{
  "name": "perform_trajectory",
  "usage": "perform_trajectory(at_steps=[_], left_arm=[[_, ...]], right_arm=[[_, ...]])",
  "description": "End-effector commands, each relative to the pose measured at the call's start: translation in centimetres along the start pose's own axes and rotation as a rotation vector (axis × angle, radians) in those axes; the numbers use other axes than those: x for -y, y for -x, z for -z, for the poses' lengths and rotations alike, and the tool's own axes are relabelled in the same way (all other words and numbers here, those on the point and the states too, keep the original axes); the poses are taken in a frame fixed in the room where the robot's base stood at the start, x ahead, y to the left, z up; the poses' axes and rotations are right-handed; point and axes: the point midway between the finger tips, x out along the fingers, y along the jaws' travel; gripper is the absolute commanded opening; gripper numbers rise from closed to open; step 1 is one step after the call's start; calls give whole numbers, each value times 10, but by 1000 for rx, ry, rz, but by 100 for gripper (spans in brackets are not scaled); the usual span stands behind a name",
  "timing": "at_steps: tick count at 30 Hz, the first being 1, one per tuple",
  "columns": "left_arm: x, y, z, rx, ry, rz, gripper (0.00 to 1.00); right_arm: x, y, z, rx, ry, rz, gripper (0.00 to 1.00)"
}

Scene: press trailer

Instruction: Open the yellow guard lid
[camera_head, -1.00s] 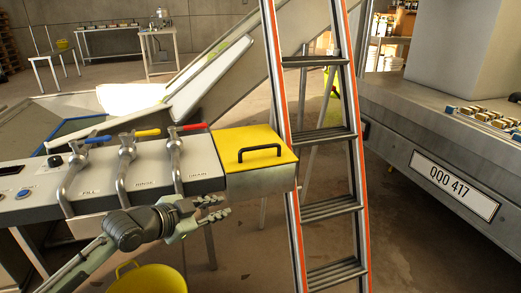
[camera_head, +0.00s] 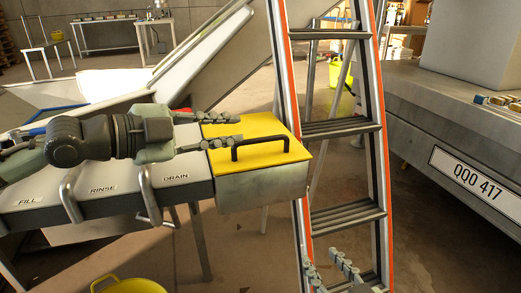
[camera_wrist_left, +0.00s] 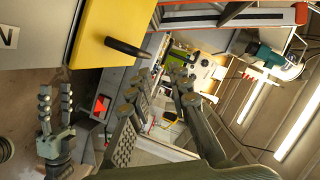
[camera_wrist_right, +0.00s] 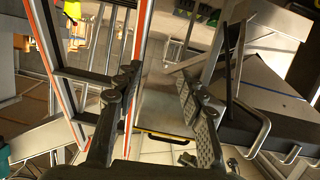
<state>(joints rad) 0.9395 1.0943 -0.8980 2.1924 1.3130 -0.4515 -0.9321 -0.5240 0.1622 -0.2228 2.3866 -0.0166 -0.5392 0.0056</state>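The yellow guard lid (camera_head: 255,143) lies flat and closed on a metal box at the right end of the control panel. Its black handle (camera_head: 262,146) stands up on top. My left gripper (camera_head: 222,130) is open, its two fingers apart over the lid's left part, left of the handle and not holding it. In the left wrist view the lid (camera_wrist_left: 108,30) and its handle (camera_wrist_left: 127,47) are at the upper left, beside the open fingers (camera_wrist_left: 160,92). My right gripper (camera_head: 330,268) shows at the bottom, low in front of the ladder; its fingers are apart in the right wrist view (camera_wrist_right: 155,90).
An orange-and-grey ladder (camera_head: 340,128) stands just right of the lid. The panel (camera_head: 110,190) has pipe levers labelled fill, rinse and drain, partly hidden by my left arm. A yellow bucket (camera_head: 130,286) is below. A trailer with a number plate (camera_head: 470,177) is at right.

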Motion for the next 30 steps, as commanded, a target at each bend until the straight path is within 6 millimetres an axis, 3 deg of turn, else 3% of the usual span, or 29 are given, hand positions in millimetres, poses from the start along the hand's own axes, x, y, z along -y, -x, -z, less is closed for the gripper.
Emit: perform_trajectory(at_steps=[1, 4, 6, 9, 14, 24, 30], left_arm=[[-13, -3, -8, 0, 0, 0, 19], [-20, -5, -13, 0, 0, 1, 19], [-23, -6, -14, 0, 0, 1, 19], [-24, -8, -15, -1, 0, 1, 19], [-23, -24, -14, -3, 0, 1, 19], [-23, -74, -14, -2, 1, 2, 19], [-23, -84, -15, 1, 0, 1, 19]], right_arm=[[11, 3, 21, -114, -11, 20, 40], [24, 18, 68, -293, -30, 48, 40], [29, 28, 89, -373, -40, 59, 40], [32, 36, 106, -433, -49, 67, 40], [34, 40, 114, -468, -54, 72, 40], [39, 49, 129, -554, -70, 84, 40], [40, 52, 132, -572, -73, 87, 40]])
